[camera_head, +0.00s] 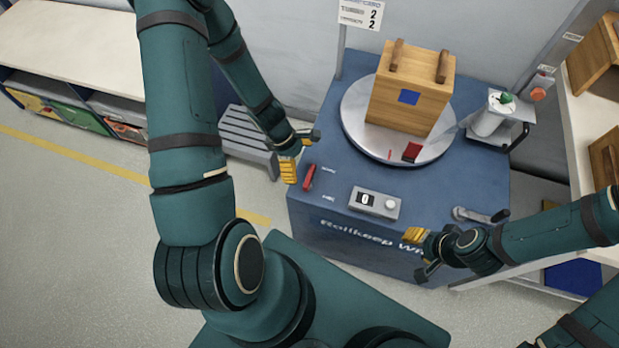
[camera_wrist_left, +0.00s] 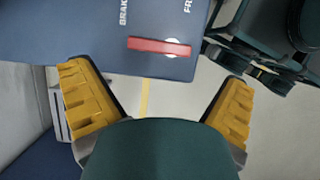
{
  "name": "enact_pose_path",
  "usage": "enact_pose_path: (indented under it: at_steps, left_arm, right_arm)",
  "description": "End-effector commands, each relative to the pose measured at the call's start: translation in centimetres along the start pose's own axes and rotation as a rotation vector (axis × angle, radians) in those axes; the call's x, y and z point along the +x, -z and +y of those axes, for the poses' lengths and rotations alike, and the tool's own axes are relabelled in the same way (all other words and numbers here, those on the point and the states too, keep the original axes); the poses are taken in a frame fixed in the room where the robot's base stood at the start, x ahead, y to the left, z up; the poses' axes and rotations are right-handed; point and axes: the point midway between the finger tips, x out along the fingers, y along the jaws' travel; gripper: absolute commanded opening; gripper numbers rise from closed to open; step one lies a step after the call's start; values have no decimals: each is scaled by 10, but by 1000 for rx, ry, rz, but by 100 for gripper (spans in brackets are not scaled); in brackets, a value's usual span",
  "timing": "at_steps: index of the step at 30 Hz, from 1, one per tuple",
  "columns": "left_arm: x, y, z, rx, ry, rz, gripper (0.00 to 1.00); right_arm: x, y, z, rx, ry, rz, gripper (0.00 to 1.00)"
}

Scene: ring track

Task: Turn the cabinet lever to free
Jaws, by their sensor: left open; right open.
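The cabinet lever is a red bar (camera_head: 309,178) on the left part of the blue cabinet top (camera_head: 330,255). In the left wrist view the red lever (camera_wrist_left: 160,46) lies sideways, between a partly cut-off "BRAK" label on its left and an "FR" label by its right end. A pale round spot shows under its right end. My left gripper (camera_head: 294,160) is open and empty, beside the lever at the cabinet's left edge. In its wrist view the open fingers (camera_wrist_left: 156,78) are spread wide, short of the lever. My right gripper (camera_head: 416,246) is open by the cabinet's front edge.
A wooden box (camera_head: 412,92) stands on a round turntable (camera_head: 360,130). A grey counter unit (camera_head: 375,203) showing 0 sits right of the lever. A metal crank (camera_head: 480,215) and a white device with a green top (camera_head: 495,115) are further right. A grey slatted step (camera_head: 247,145) stands left.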

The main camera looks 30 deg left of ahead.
Motion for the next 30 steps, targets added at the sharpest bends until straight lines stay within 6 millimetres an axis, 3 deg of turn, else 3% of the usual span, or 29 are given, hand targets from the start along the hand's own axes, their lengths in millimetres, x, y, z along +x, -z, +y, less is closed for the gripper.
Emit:
enact_pose_path:
  at_steps: [3,10,15,24,25,29,30]
  left_arm:
    - [28,1,-1,-1,2,-1,100]
    - [61,1,0,0,1,0,100]
    - [71,0,0,1,-1,0,100]
    - [72,0,0,2,-1,1,100]
    - [72,0,0,2,-1,1,96]
    - [72,0,0,2,-1,1,51]
    - [72,0,0,2,-1,1,48]
  right_arm:
    - [11,1,4,-1,0,4,47]
    - [21,2,8,-1,-1,11,47]
    - [24,3,9,-2,-1,13,47]
    - [24,3,9,-2,-1,13,47]
    - [24,3,9,-2,-1,13,47]
    - [24,3,9,-2,-1,13,47]
    - [24,3,9,-2,-1,13,47]
